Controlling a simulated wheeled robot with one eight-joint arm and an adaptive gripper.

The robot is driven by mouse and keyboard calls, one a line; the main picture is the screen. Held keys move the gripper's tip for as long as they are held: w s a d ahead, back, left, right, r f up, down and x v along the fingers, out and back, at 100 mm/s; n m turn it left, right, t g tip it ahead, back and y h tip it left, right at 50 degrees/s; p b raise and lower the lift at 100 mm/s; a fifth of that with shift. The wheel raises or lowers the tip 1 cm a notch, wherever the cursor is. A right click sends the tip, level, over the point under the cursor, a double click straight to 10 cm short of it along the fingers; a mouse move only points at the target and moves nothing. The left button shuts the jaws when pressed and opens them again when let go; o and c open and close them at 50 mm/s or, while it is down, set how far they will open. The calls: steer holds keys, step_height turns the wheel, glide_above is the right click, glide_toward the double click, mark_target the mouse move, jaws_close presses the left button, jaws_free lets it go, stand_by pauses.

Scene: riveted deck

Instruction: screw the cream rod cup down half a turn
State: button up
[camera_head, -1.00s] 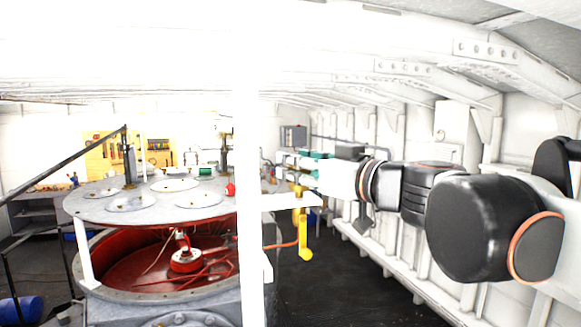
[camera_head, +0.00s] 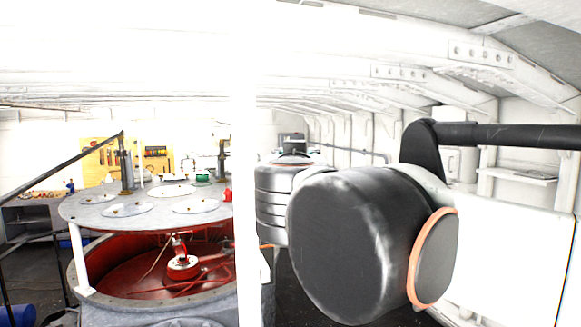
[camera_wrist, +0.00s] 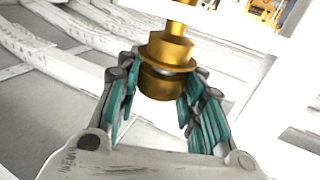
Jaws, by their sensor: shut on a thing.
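In the wrist view a gold-coloured, stepped round cup (camera_wrist: 161,84) sits between the teal finger pads of my gripper (camera_wrist: 157,96). A thin pale ring runs between its lower part and the wider gold collar (camera_wrist: 167,50) above. A narrower gold rod (camera_wrist: 181,10) continues upward out of the picture. My gripper is shut on the lower cup, one finger on each side. No part looks clearly cream; the lit gold piece is the only rod cup I can see. In the head view my own arm hides the gripper and the cup.
A white post (camera_head: 246,200) stands upright in the middle of the head view. To its left is a round grey plate (camera_head: 150,203) over a red-lined drum (camera_head: 130,268). A ribbed white wall (camera_head: 500,110) runs along the right. Dark floor shows low down.

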steer(key=shift+r+m+h, duration=0.15)
steer(key=shift+m+h, duration=0.15)
steer(key=shift+h, duration=0.2)
steer(key=o, duration=1)
steer(key=shift+o, duration=0.4)
steer(key=shift+y, duration=0.5)
